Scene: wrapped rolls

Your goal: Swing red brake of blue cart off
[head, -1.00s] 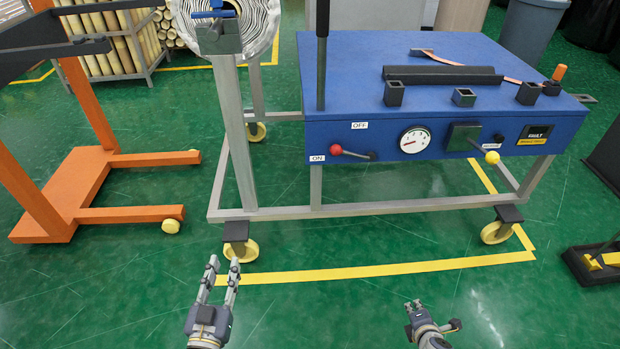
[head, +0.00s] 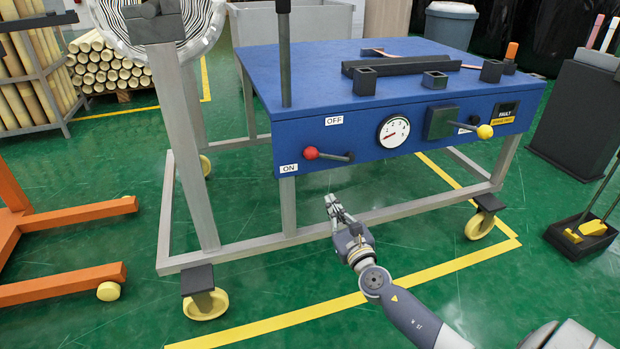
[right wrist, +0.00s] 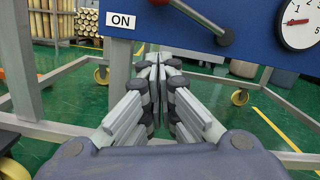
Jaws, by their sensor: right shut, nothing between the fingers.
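The blue cart (head: 350,100) stands in front of me on a grey frame with yellow wheels. Its red brake (head: 311,153) is a red ball on a dark lever on the front panel, at the left. The ball end points left, toward the ON label (head: 289,168); the OFF label (head: 334,121) is above. My right gripper (head: 331,203) is shut and empty, below the brake and apart from it. In the right wrist view the shut fingers (right wrist: 157,62) point at the panel's lower edge, with the red ball (right wrist: 160,2) cut off at the top. My left gripper is out of the head view.
A round gauge (head: 393,132) and a lever with a yellow ball (head: 485,132) sit right of the brake. A grey post of the cart rises at left. An orange frame (head: 70,285) stands left. A black tray (head: 580,243) is at right. Green floor in front is free.

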